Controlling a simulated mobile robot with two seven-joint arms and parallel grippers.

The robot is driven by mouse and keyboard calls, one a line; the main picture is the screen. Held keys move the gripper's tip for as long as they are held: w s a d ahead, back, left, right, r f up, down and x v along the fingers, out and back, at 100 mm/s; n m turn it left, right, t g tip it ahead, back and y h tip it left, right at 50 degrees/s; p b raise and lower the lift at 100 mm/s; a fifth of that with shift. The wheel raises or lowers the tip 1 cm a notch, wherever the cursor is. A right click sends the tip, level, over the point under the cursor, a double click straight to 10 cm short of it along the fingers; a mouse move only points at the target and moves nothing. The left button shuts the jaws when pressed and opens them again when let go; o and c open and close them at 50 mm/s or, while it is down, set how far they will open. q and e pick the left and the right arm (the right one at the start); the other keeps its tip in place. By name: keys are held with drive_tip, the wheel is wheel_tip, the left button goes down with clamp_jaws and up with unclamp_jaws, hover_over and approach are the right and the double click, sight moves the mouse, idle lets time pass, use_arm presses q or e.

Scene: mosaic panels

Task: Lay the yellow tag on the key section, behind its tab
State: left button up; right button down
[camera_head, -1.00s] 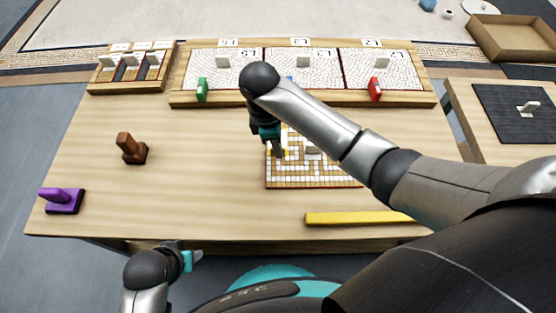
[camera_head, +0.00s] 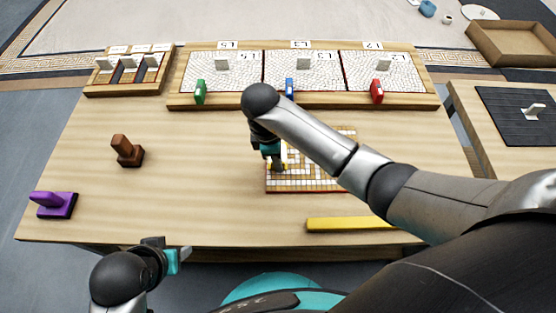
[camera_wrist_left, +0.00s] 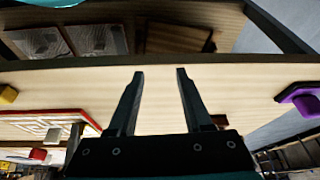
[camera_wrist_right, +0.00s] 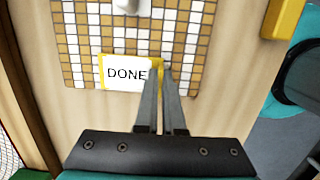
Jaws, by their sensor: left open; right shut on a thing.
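The key section (camera_head: 310,184) is a panel of gold and white tiles on the table, partly covered by my right arm. In the right wrist view its tiles (camera_wrist_right: 85,35) and pale tab (camera_wrist_right: 133,8) show. The yellow tag (camera_wrist_right: 124,74), a white card with a yellow edge reading DONE, lies flat over the tiles, its edge in my right gripper (camera_wrist_right: 165,70). I cannot tell whether it touches them. My right gripper (camera_head: 277,166) is shut on the tag, over the panel's left part. My left gripper (camera_head: 182,254) is open and empty at the table's front edge.
A yellow bar (camera_head: 350,224) lies at the front. A brown handled block (camera_head: 127,150) and a purple one (camera_head: 55,204) stand left. A wooden tray of white panels (camera_head: 180,100) runs along the back. Bare table lies left of the key section.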

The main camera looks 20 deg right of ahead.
drive_tip(key=c, duration=1.5)
unclamp_jaws()
drive_tip(key=shift+f, duration=0.2)
drive_tip(key=o, duration=0.5)
use_arm(q)
drive_tip(key=shift+r, duration=0.15)
use_arm(e)
drive_tip(key=shift+r, duration=0.1)
drive_tip(key=shift+r, duration=0.35)
use_arm(q)
drive_tip(key=s+f+g+p, duration=0.1)
drive_tip(key=s+f+p, duration=0.1)
drive_tip(key=f, duration=0.4)
drive_tip(key=s+a+f+p, duration=0.1)
drive_tip(key=s+f+p, duration=0.1)
drive_tip(key=f+p, duration=0.2)
drive_tip(key=shift+s+f+g, duration=0.2)
drive_tip(key=shift+f+g, duration=0.2)
drive_tip(key=shift+f, duration=0.7)
use_arm(e)
drive_tip(key=shift+w+a+r, duration=0.1)
drive_tip(key=shift+a+r, duration=0.2)
drive_tip(key=shift+r, duration=1.6)
drive_tip(key=shift+w+a+r, duration=0.1)
drive_tip(key=shift+a+r, duration=0.2)
drive_tip(key=shift+r, duration=1.6)
drive_tip(key=shift+w+a+r, duration=0.1)
drive_tip(key=shift+a+r, duration=0.2)
drive_tip(key=shift+r, duration=1.6)
